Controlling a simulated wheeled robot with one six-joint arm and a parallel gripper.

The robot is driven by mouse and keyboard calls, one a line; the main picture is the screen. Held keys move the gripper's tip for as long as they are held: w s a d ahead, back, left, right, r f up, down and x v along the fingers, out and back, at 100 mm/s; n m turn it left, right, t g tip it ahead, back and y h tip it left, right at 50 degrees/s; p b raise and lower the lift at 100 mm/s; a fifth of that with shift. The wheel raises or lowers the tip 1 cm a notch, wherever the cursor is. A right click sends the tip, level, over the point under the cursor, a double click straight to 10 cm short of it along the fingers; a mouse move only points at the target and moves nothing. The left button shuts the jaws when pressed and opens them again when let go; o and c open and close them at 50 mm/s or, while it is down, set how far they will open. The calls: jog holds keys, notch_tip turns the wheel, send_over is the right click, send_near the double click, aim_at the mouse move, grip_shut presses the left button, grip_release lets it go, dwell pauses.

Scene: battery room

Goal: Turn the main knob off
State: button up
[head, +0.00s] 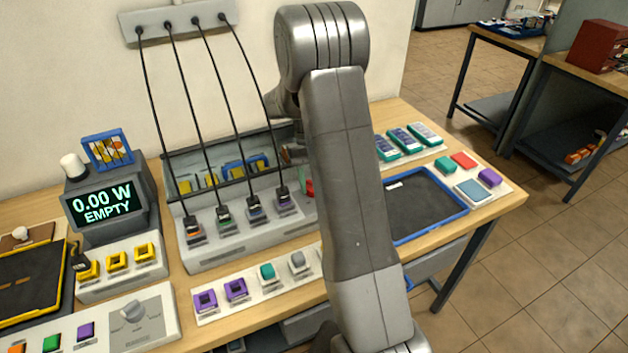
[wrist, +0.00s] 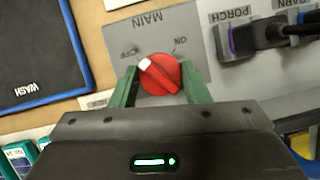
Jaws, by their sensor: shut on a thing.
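The main knob (wrist: 160,78) is round and red with a white pointer mark, on a grey plate (wrist: 185,20) lettered MAIN in the wrist view. The lettering is upside down there, with OFF at the left and ON at the right. The white mark points up and left, toward the OFF lettering. My gripper (wrist: 161,84) is shut on the knob, one green finger on each side. In the head view my arm hides most of this spot; only a sliver of red shows beside it.
In the wrist view, a black plug in the PORCH socket (wrist: 238,40) stands close right of the plate. A blue-rimmed WASH tray (wrist: 82,50) lies left. In the head view, a display (head: 103,203) reads 0.00 W EMPTY, and several black cables hang to the console (head: 230,240).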

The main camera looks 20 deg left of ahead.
jog(key=shift+n+t, duration=0.4)
jog(key=shift+n, duration=0.5)
jog(key=o, duration=1)
jog(key=v, duration=0.9)
jog(key=b+v, duration=0.1)
jog(key=v, duration=0.4)
jog(key=shift+a+f, duration=0.15)
jog(key=shift+a, duration=0.15)
jog(key=shift+f, duration=0.15)
